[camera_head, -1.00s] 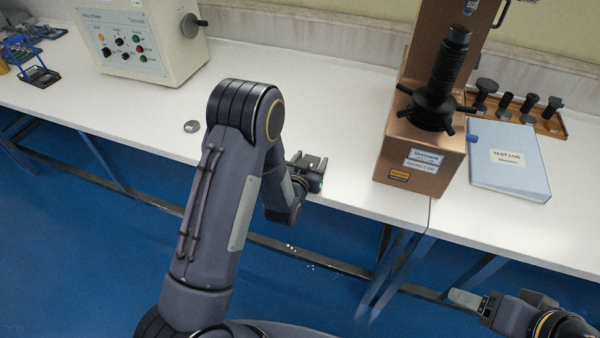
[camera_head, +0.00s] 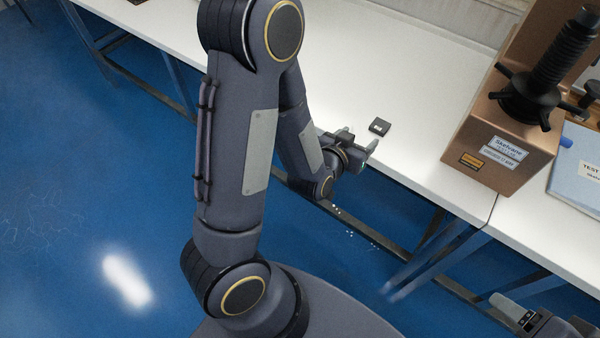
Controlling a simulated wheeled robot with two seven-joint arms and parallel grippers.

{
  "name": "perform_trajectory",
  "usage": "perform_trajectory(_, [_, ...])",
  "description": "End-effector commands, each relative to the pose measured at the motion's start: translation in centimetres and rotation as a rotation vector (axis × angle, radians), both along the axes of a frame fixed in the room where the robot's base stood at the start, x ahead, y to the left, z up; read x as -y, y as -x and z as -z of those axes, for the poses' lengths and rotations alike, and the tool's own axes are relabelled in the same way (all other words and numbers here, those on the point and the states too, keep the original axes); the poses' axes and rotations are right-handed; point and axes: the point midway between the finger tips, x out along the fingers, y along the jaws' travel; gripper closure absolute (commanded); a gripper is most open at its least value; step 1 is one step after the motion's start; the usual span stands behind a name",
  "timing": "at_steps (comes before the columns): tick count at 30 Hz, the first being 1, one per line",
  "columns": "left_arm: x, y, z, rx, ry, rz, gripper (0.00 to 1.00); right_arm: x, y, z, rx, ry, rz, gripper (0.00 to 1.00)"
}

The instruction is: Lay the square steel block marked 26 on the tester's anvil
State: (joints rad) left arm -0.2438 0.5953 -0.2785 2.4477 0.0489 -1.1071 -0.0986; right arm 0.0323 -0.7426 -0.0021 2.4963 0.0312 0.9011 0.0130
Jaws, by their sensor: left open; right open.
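A small dark square block (camera_head: 380,127) lies flat on the white bench, with a small pale mark on top that is too small to read. My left gripper (camera_head: 359,138) is open and empty at the bench's front edge. Its fingertips point toward the block, close to its near side, with a small gap seeming to remain. The brown tester (camera_head: 482,140) stands to the right, with a black threaded screw and spoked handwheel (camera_head: 530,96). The anvil (camera_head: 586,14) at the screw's top is near the picture's upper edge. My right gripper (camera_head: 540,312) is open, partly cut off at the lower right.
A blue test log folder (camera_head: 582,165) lies right of the tester, cut off by the picture's edge. The white bench (camera_head: 400,70) is clear between the block and the tester and behind the block. Blue floor and bench legs show below.

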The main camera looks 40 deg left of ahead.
Motion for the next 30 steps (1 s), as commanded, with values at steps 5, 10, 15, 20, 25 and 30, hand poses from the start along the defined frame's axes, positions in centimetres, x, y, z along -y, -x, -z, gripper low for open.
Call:
perform_trajectory(5, [-1.6,2.4,-4.0,-0.184,0.161,0.0,0.37,0.0,0.0,0.0,0.0,0.0,0.0,0.33])
perform_trajectory(10, [-2.0,7.9,-7.3,-0.366,0.261,0.053,0.37,0.0,0.0,0.0,0.0,0.0,0.0,0.33])
perform_trajectory(15, [-2.1,15.2,-9.7,-0.535,0.296,0.106,0.37,0.0,0.0,0.0,0.0,0.0,0.0,0.33])
perform_trajectory(20, [-2.0,20.9,-10.5,-0.656,0.294,0.127,0.37,0.0,0.0,0.0,0.0,0.0,0.0,0.33])
perform_trajectory(25, [-1.9,23.7,-10.5,-0.719,0.287,0.135,0.37,0.0,0.0,0.0,0.0,0.0,0.0,0.33])
perform_trajectory(30, [-1.9,24.0,-10.5,-0.728,0.288,0.137,0.37,0.0,0.0,0.0,0.0,0.0,0.0,0.33])
